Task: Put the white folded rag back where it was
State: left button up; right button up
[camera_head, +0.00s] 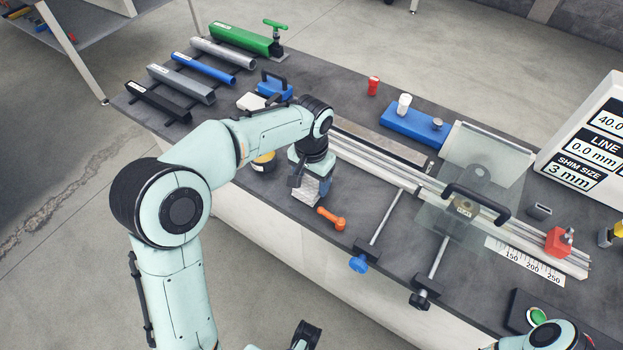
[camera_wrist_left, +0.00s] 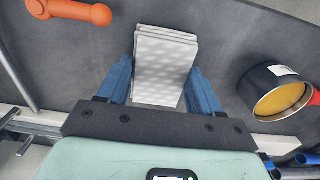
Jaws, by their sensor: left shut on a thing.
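The white folded rag (camera_wrist_left: 165,65) is a pale stack of layers with a faint pattern. It sits between the blue fingers of my left gripper (camera_wrist_left: 165,85), which is shut on it. In the head view the left gripper (camera_head: 311,178) points down near the bench's front edge, with the rag (camera_head: 312,187) at its fingers. I cannot tell whether the rag touches the bench top. A dark end piece at the bottom of the head view may be my right gripper (camera_head: 305,334); its jaws cannot be made out.
Metal rails (camera_head: 375,167) run behind. Dark bench top shows around the rag.

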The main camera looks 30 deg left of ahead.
aim_at(312, 184)
pick_arm(q)
jog(key=shift+f, duration=0.15)
jog(key=o, duration=1.1)
notch_tip(312, 184, up, 12)
jog(key=shift+r+p, duration=0.2)
jog(key=shift+p, duration=1)
